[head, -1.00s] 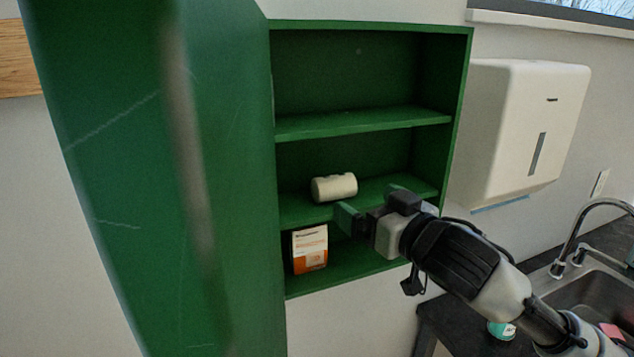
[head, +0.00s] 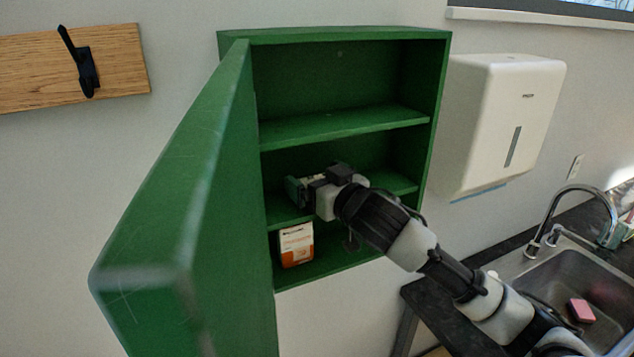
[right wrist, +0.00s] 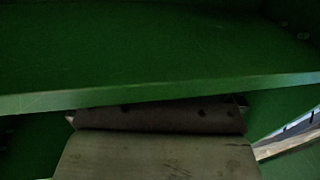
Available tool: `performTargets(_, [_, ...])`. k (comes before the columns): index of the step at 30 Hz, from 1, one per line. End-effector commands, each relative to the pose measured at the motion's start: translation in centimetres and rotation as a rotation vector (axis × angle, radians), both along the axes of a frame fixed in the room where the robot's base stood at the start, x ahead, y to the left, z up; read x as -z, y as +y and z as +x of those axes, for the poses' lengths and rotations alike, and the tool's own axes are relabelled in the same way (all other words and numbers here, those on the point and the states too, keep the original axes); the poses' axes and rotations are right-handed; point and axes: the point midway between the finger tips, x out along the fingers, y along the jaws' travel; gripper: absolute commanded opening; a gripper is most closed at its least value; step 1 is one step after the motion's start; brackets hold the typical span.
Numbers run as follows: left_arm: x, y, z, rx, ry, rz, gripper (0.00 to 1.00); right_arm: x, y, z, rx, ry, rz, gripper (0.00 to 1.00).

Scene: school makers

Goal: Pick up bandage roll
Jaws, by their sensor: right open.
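The bandage roll is almost wholly hidden behind my right gripper (head: 302,190) in the head view; only a small pale patch shows between the gripper parts. My right gripper is open and reaches into the green cabinet (head: 342,34) at the middle shelf, where the roll lies. In the right wrist view a pale, beige surface, seemingly the bandage roll (right wrist: 155,155), fills the bottom middle, very close to the camera. I cannot tell whether the fingers touch it. My left gripper is not in view.
The open cabinet door (head: 190,200) stands out to the left. An orange and white box (head: 296,245) sits on the bottom shelf, just below my gripper. The upper shelf (head: 345,127) is close above and bare. A white dispenser (head: 508,125) and a sink (head: 565,275) are to the right.

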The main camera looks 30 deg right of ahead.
Motion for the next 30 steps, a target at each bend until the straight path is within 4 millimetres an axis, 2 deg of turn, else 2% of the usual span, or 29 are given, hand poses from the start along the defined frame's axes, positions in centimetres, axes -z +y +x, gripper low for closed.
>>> performTargets(2, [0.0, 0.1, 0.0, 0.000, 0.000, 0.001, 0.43, 0.0, 0.0, 0.0, 0.000, 0.000, 0.000, 1.00])
performTargets(10, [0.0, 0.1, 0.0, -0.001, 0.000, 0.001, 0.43, 0.0, 0.0, 0.0, 0.000, 0.000, 0.000, 0.61])
performTargets(20, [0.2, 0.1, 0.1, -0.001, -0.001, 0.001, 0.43, -0.3, 0.0, 0.0, 0.000, -0.002, 0.000, 0.61])
performTargets(25, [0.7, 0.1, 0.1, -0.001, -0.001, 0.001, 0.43, -1.4, 0.0, 0.0, 0.001, -0.005, 0.001, 0.61])
performTargets(30, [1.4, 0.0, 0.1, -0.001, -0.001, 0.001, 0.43, -3.4, 0.0, -0.1, 0.000, -0.007, 0.001, 0.61])
